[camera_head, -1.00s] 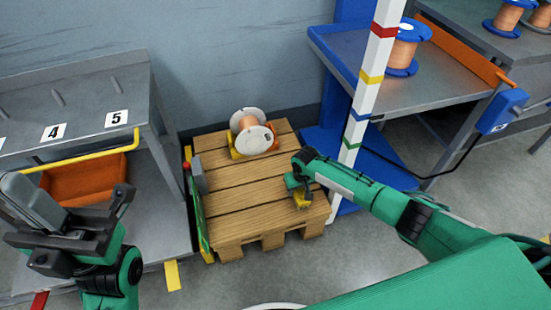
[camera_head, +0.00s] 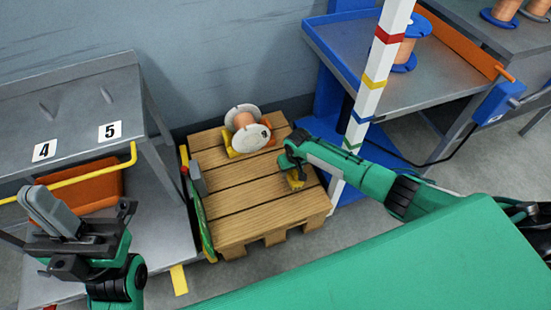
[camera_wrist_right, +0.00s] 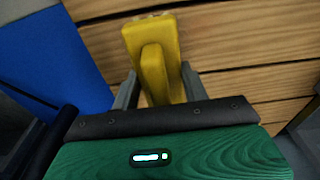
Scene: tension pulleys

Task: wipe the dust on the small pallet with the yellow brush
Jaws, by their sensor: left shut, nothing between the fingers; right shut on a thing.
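The small wooden pallet (camera_head: 245,197) stands on the floor in the middle of the head view. My right gripper (camera_head: 294,172) is over the pallet's right part, shut on the yellow brush (camera_head: 295,181). In the right wrist view the brush (camera_wrist_right: 152,50) sits between the two grey fingers, with pallet planks (camera_wrist_right: 225,75) behind it. I cannot tell whether the brush touches the planks. I cannot make out dust on the pallet. My left gripper (camera_head: 50,212) is shut and empty, raised at the left in front of the grey bench.
A copper wire spool (camera_head: 247,130) with white flanges rests in a holder at the pallet's back. A striped white post (camera_head: 368,95) stands at the pallet's right. The grey bench (camera_head: 75,110) with an orange bin (camera_head: 85,190) is left. A blue-edged table (camera_head: 430,85) is right.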

